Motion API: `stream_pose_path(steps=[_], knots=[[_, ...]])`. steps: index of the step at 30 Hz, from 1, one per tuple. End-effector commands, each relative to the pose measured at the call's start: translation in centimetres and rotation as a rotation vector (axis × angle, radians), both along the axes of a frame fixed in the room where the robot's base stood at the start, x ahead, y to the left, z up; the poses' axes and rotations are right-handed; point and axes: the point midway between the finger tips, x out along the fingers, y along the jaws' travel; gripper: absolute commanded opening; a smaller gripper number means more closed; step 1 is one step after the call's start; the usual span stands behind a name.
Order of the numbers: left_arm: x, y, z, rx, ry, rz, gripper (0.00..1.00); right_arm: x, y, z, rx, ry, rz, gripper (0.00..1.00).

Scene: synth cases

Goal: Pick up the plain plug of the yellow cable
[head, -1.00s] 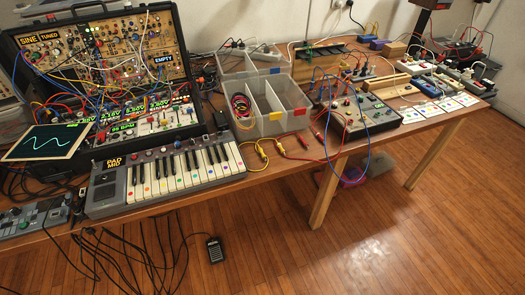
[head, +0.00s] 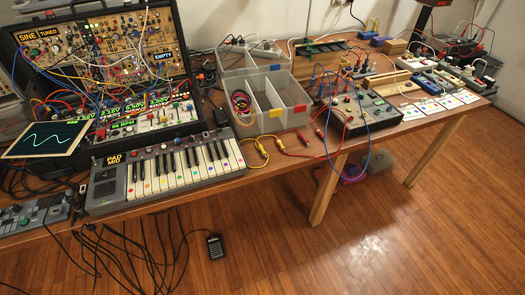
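A short yellow cable (head: 269,138) lies near the table's front edge, between the keyboard and the red leads. One yellow plug (head: 261,147) is at its left end and another yellow plug (head: 280,144) at its right end. Both plugs lie on the wood in front of the divided bin. They are too small for me to tell which one is plain. Neither of my grippers shows in the head view.
The divided clear bin (head: 262,124) holds coiled cables behind the plugs. The keyboard (head: 165,172) stands to the left. Red plugs (head: 304,139) and a control box (head: 372,116) with blue and red leads lie to the right. The table edge is close in front.

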Motion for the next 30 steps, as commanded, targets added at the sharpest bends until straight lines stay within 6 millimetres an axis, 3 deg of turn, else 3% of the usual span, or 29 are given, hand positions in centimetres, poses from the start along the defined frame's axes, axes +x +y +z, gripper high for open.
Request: stream_pose_path(steps=[14, 24, 30], knots=[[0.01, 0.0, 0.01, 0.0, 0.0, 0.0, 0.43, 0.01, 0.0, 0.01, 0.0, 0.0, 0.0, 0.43], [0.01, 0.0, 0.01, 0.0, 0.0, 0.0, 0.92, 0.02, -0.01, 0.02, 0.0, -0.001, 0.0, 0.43], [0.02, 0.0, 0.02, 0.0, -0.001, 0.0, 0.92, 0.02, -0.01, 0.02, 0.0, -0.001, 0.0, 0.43]])
